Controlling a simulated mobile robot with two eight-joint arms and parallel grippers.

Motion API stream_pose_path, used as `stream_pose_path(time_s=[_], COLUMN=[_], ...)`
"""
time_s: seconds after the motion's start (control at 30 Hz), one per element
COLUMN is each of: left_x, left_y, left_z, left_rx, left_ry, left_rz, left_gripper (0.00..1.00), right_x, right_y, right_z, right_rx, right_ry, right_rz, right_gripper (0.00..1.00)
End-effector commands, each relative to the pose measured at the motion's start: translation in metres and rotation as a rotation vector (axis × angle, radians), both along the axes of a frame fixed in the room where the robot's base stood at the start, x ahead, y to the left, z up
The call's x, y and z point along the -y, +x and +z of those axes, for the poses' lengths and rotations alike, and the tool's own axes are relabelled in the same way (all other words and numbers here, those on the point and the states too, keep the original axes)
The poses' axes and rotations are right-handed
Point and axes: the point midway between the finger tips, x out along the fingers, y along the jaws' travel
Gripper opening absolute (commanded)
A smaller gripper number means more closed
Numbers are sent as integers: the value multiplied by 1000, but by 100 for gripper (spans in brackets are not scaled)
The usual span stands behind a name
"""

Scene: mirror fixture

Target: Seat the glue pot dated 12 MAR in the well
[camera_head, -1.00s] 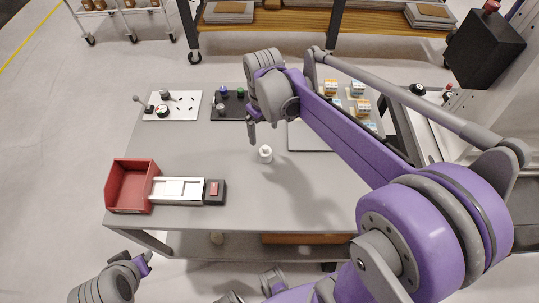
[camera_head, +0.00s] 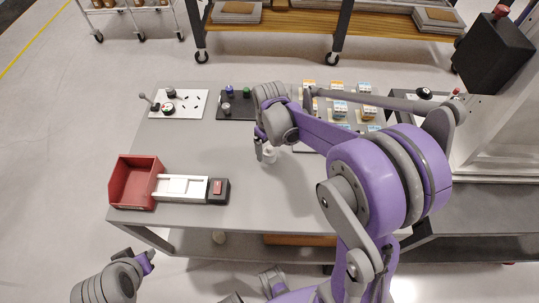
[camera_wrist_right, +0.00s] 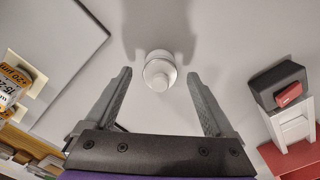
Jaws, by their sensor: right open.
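A small white pot (camera_head: 270,155) stands alone on the grey table, partly hidden by my right gripper. It also shows in the right wrist view (camera_wrist_right: 160,68), as a round white lid seen from above; no date is legible. My right gripper (camera_head: 262,152) is open and empty, right beside the pot. In the wrist view the pot lies between the fingertips and slightly past them, with a gap on both sides. My left gripper (camera_head: 149,260) is off the table's front left corner; its jaws are too small to read. I cannot make out which part is the well.
A red bin (camera_head: 134,185), a white slotted fixture (camera_head: 181,177) and a black block with a red top (camera_head: 218,190) stand at the front left. A white board (camera_head: 190,100) and a dark plate (camera_head: 236,112) with small items lie behind. Several small boxes (camera_head: 340,110) stand at back right.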

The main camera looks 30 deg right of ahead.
Motion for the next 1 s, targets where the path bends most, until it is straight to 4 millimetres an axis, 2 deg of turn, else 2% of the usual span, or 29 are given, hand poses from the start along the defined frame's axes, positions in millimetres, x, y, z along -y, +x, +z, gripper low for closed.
stream_pose_path(time_s=[0.27, 0.37, 0.77, 1.0], left_x=[0, 0, 0, 0], left_y=[0, 0, 0, 0], left_z=[0, 0, 0, 0], left_rx=[0, 0, 0, 0], left_ry=[0, 0, 0, 0], left_rz=[0, 0, 0, 0], left_gripper=[32, 32, 32, 32], right_x=[0, 0, 0, 0], right_y=[0, 0, 0, 0], right_z=[-5, -5, -5, -5], right_rx=[0, 0, 0, 0], right_ry=[0, 0, 0, 0], right_rz=[0, 0, 0, -1], right_gripper=[88, 74, 2, 0])
